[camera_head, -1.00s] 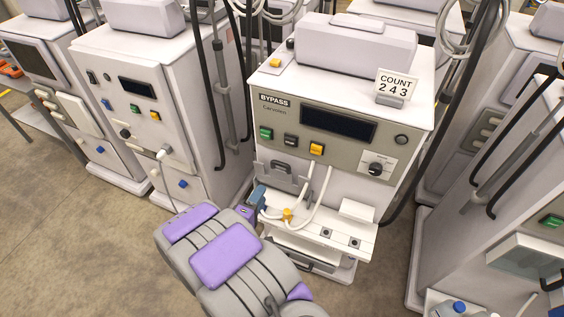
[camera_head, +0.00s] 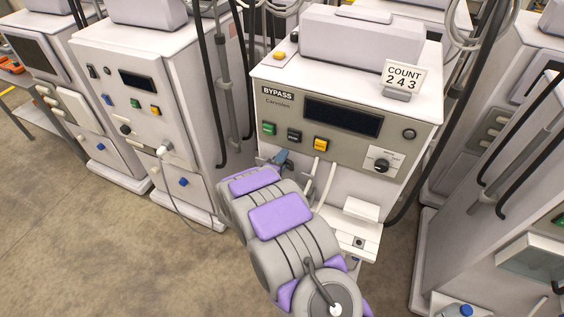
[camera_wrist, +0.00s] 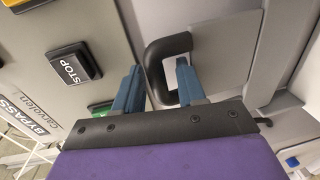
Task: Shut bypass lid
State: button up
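The machine labelled BYPASS (camera_head: 278,93) stands in the middle of the head view. In the wrist view a black C-shaped handle (camera_wrist: 152,62) stands out from a pale grey plate (camera_wrist: 226,48), which looks like the bypass lid. My gripper (camera_wrist: 158,86) has its two blue fingers apart, one on each side of the handle's bar; firm contact is not visible. In the head view my gripper (camera_head: 280,158) is just below the machine's button row, and my arm hides the lid and handle. How far the lid stands open cannot be told.
A STOP button (camera_wrist: 74,66) lies left of the fingers in the wrist view. White tubes (camera_head: 322,182) hang beside my arm, above a white shelf (camera_head: 352,240). Similar machines flank both sides; open floor lies at front left.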

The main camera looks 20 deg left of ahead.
jog(key=shift+w, duration=0.2)
grip_shut()
dwell(0.3)
jog(key=shift+f, duration=0.1)
